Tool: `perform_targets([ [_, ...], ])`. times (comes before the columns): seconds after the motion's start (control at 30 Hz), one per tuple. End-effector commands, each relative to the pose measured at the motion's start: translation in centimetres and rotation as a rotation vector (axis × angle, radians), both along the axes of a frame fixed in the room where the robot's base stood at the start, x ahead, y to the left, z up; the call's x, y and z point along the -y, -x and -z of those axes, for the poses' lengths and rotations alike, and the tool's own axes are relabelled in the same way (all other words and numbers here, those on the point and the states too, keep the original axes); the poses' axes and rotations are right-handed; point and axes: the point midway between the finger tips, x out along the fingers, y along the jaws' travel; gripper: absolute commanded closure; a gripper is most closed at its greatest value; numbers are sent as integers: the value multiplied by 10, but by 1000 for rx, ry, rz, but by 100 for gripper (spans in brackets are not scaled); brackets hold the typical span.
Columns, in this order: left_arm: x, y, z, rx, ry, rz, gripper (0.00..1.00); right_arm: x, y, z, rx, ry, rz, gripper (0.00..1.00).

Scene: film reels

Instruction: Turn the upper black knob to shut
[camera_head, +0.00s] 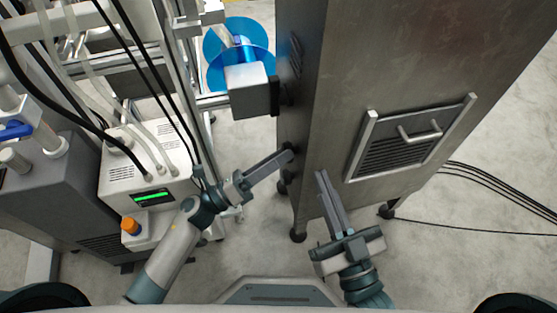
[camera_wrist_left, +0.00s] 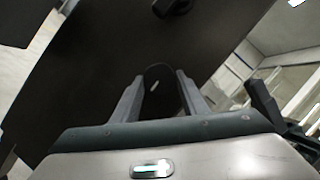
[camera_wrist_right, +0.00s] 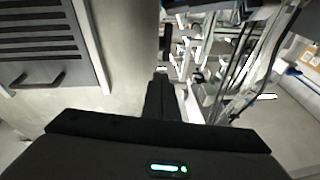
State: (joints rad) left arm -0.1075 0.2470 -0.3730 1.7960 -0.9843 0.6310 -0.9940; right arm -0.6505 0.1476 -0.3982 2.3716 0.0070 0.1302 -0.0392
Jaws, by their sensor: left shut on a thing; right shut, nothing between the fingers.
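My left gripper (camera_head: 288,153) is shut on a black knob on the left side of the steel cabinet (camera_head: 345,60). In the left wrist view this knob (camera_wrist_left: 161,90) sits between the two fingers. Its short white mark is tilted. A second black knob (camera_wrist_left: 173,5) shows at the top edge of that view, apart from the fingers. In the head view the fingertips mostly hide the held knob, and dark fittings show just below it. I cannot tell from the mark whether the knob is shut. My right gripper (camera_head: 322,175) is shut and empty, in front of the cabinet.
The vent panel with a handle (camera_head: 415,135) is on the cabinet front, right of my right gripper. A white unit with a green display (camera_head: 150,175), hoses and a metal frame stand at the left. A blue reel (camera_head: 238,50) is behind. Cables lie on the floor at right.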

Motion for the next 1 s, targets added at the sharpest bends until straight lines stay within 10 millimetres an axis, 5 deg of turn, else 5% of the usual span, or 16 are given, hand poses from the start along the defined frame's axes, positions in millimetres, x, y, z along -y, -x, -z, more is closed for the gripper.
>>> perform_targets([
  [0.33, 0, 1, 4, 59, -20, 3, 82, 1, 26, -41, 242, -93, 6, 100],
  [0.87, 0, 1, 3, 72, -24, 2, 82, 4, 28, -49, 279, -104, 10, 100],
  [0.9, 0, 1, 3, 72, -24, 2, 58, 4, 28, -49, 279, -104, 10, 100],
  [1.0, 0, 1, 3, 72, -24, 1, 41, 4, 28, -49, 279, -104, 10, 100],
])
